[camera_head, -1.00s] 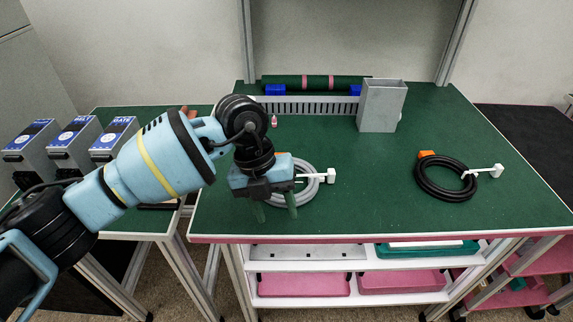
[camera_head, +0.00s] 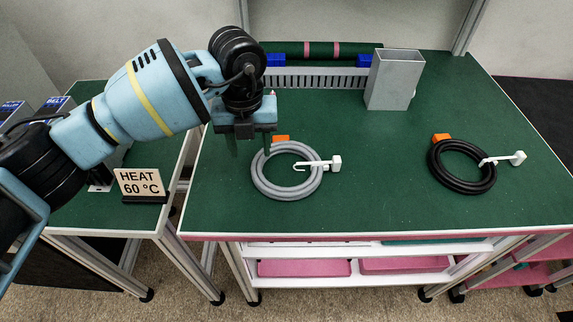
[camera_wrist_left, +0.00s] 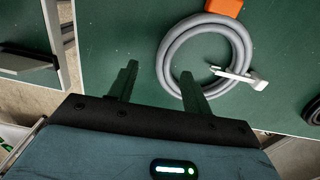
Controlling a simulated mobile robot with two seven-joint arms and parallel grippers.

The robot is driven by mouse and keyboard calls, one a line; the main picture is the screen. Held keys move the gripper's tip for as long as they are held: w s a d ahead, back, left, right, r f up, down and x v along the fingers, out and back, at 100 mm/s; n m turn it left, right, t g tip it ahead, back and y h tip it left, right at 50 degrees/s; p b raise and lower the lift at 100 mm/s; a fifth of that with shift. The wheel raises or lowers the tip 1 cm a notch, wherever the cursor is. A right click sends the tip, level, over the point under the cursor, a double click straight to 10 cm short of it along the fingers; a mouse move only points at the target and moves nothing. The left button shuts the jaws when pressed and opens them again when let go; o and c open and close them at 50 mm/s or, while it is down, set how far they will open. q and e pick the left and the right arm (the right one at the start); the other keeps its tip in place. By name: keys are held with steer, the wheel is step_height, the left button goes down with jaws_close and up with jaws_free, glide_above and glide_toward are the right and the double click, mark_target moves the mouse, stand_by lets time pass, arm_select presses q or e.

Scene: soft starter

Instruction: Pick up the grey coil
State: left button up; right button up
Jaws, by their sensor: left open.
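The grey coil (camera_head: 259,178) lies flat on the green tabletop, left of the middle, with an orange block at its back edge and a white connector on its right side. My left gripper (camera_head: 250,148) is open and empty, above the table at the coil's back left. In the left wrist view the grey coil (camera_wrist_left: 170,50) lies beyond the open fingers of the left gripper (camera_wrist_left: 158,78). The right finger overlaps the coil's near edge in that picture; nothing is between the fingers. My right gripper is not in view.
A black coil (camera_head: 436,175) lies to the right on the same table (camera_head: 370,200). A grey metal box (camera_head: 393,80) and a slotted rail (camera_head: 315,78) stand behind. A sign reading HEAT 60 °C (camera_head: 140,183) stands on the left side table. The table between the coils is clear.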

mark_target(256, 165)
arm_select(q)
steer(key=shift+w+d+f, duration=0.1)
steer(key=shift+d+f, duration=0.1)
steer(key=shift+f, duration=1.1)
steer(key=shift+w+d+f, duration=0.1)
steer(key=shift+d+f, duration=0.05)
steer(key=shift+f, duration=1.15)
steer(key=shift+r, duration=0.1)
jaws_close()
